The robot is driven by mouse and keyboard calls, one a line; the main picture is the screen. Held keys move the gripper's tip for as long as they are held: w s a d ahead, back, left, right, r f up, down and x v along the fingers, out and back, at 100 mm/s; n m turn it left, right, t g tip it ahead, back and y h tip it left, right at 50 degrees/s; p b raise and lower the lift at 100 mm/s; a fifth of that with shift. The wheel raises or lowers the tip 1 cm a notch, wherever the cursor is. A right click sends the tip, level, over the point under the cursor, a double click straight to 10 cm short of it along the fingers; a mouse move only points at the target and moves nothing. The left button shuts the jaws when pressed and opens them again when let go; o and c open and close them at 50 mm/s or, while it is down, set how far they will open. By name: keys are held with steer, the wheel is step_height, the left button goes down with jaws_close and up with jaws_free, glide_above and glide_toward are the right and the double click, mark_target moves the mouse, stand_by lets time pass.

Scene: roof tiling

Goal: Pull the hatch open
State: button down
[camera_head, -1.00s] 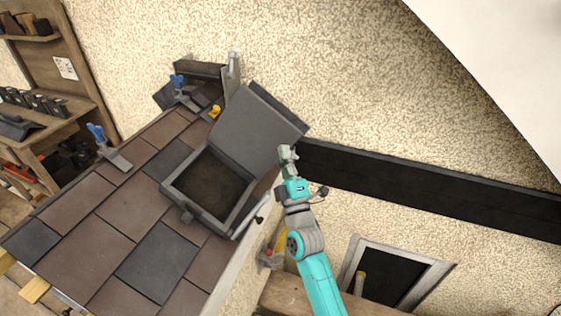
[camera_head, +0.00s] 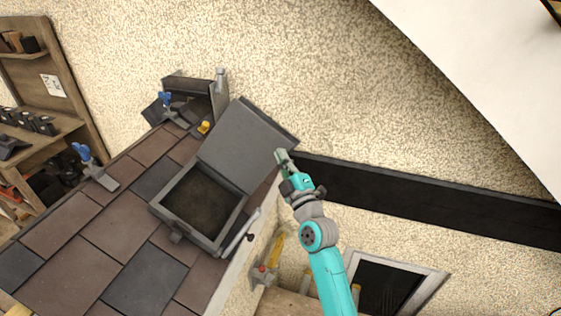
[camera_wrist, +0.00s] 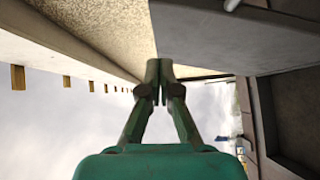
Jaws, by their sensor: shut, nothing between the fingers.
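The hatch lid (camera_head: 247,147) is a dark grey square panel that stands swung up from its frame on the tiled roof. The hatch frame (camera_head: 211,237) surrounds a dark opening (camera_head: 200,201). My gripper (camera_head: 281,155) is beside the lid's right edge in the head view; I cannot tell whether it touches the lid. In the wrist view my gripper (camera_wrist: 159,72) has its two fingers together with nothing between them. A grey surface (camera_wrist: 205,38), probably the lid, lies just beyond the fingertips on the right.
The tiled roof (camera_head: 92,231) slopes down to the left. A dark band (camera_head: 420,191) runs along the speckled wall (camera_head: 330,80). A wooden shelf (camera_head: 55,90) stands at the left. A framed opening (camera_head: 390,285) is lower right.

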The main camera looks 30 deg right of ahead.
mark_target(277, 137)
steer(key=shift+w+d+g+y, duration=0.4)
steer(key=shift+w+d+y, duration=0.2)
steer(key=shift+w+d, duration=0.55)
steer(key=shift+s, duration=0.1)
